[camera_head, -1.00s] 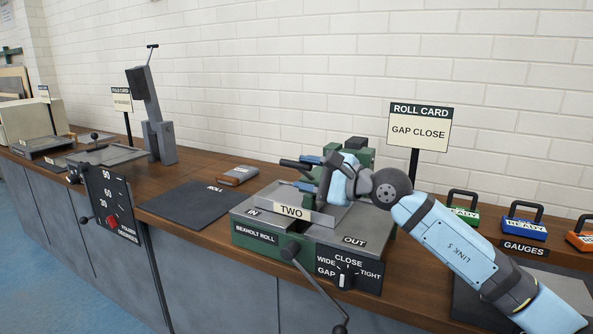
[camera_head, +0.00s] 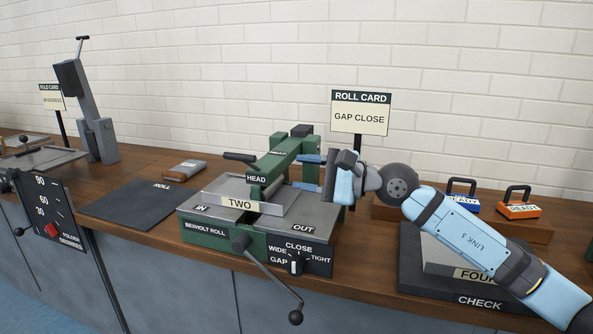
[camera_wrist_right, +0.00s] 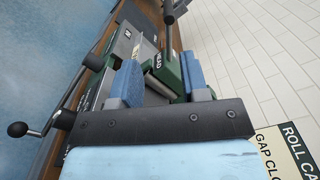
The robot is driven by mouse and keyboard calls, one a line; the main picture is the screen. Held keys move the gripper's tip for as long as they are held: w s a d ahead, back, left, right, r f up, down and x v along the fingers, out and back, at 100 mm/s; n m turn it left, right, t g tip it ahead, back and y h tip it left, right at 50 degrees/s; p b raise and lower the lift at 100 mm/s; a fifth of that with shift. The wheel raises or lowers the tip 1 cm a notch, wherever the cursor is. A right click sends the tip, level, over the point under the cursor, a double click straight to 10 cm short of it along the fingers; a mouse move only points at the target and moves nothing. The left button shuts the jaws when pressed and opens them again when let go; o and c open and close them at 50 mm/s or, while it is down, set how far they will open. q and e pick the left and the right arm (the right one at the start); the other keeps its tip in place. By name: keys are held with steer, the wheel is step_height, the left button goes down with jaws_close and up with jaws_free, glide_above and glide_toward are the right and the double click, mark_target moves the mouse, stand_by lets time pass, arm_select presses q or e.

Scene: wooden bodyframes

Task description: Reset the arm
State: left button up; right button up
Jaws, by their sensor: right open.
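My right arm (camera_head: 465,240) comes in from the lower right. Its gripper (camera_head: 309,173) points left, with two blue fingers apart and nothing between them. It hangs above the OUT side of the green-and-grey roll machine (camera_head: 230,236), just right of the machine's green head (camera_head: 270,168). The right wrist view shows the blue fingers (camera_wrist_right: 160,82) spread, with the green head (camera_wrist_right: 165,68) beyond them. A plate marked TWO (camera_head: 240,204) lies on the machine. My left gripper is not in view.
The roll card (camera_head: 360,112) stands behind my wrist. A crank handle (camera_head: 275,275) sticks out in front. A dark mat (camera_head: 135,205) at left is bare.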

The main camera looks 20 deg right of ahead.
steer(key=s+a+f+m+t+y, duration=0.1)
steer(key=s+a+f+m+y, duration=0.15)
steer(key=s+f+m, duration=0.55)
steer(key=s+a+f+m+t+y, duration=0.15)
steer(key=s+a+m, duration=0.25)
steer(key=m, duration=0.8)
steer(key=s+d+f+n+t+h, duration=0.15)
steer(key=s+f+n+h, duration=0.5)
steer(key=n, duration=1.15)
steer(key=s+f+n+t+h, duration=0.3)
steer(key=s+f+n+h, duration=0.35)
steer(key=n, duration=1.05)
arm_select(q)
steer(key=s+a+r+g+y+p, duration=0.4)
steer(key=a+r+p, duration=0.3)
steer(key=p, duration=2.8)
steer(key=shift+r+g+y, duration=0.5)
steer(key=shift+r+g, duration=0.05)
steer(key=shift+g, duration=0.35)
arm_select(e)
steer(key=s+d+r+g+h, duration=0.2)
steer(key=s+d+r+g, duration=0.3)
steer(key=d+r+g, duration=0.1)
steer(key=shift+s+d+r+n+h, duration=0.25)
steer(key=shift+d+n+h, duration=0.15)
steer(key=shift+d, duration=0.1)
